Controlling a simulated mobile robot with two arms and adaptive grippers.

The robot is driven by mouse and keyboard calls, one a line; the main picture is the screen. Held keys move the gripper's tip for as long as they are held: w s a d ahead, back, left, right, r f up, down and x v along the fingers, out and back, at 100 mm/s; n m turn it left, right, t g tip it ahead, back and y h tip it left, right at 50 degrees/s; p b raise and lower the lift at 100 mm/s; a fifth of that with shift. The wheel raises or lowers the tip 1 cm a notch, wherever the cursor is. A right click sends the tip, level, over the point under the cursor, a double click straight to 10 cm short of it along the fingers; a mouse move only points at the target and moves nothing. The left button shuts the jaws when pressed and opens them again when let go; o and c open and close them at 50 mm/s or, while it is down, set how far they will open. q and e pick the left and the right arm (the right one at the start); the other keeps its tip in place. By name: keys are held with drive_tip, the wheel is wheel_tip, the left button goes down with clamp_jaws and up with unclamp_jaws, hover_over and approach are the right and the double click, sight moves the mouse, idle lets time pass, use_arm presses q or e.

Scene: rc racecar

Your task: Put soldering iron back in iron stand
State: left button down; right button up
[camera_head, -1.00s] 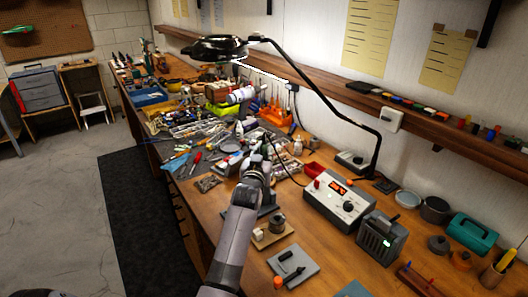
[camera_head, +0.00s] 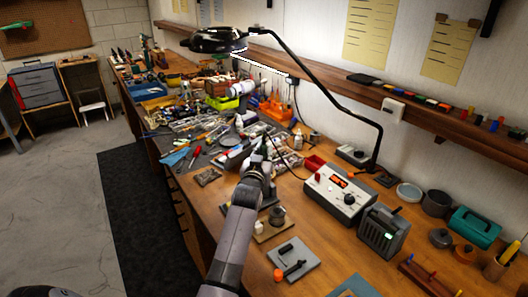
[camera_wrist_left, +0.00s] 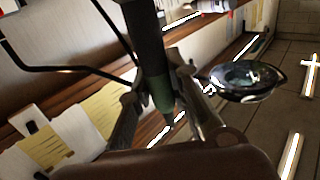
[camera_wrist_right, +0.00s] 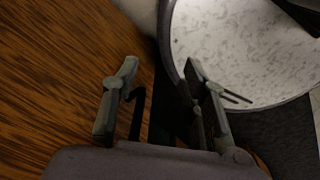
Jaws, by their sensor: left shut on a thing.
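My left gripper (camera_head: 258,160) is over the workbench, left of the soldering station (camera_head: 340,192). In the left wrist view its fingers (camera_wrist_left: 158,105) are shut on a dark green and black handle, the soldering iron (camera_wrist_left: 150,55). The iron is small and hard to make out in the head view; a thin black cable runs from there toward the station. A tan base (camera_head: 268,228) with a dark round holder and a small pale block, possibly the iron stand, sits in front of the gripper, to the right of my forearm. My right gripper (camera_wrist_right: 160,95) is open and empty in its wrist view.
Loose tools and parts crowd the bench beyond the gripper. A magnifier lamp (camera_head: 218,40) hangs over the back. A grey plate (camera_head: 293,262) and a dark grey box (camera_head: 383,232) stand nearer. Bare wood shows around them.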

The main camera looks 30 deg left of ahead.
use_arm(q)
drive_tip(key=shift+f, duration=0.1)
drive_tip(key=c, duration=1.4)
unclamp_jaws()
drive_tip(key=shift+o, duration=0.2)
drive_tip(key=o, duration=0.4)
drive_tip(key=shift+c, duration=0.2)
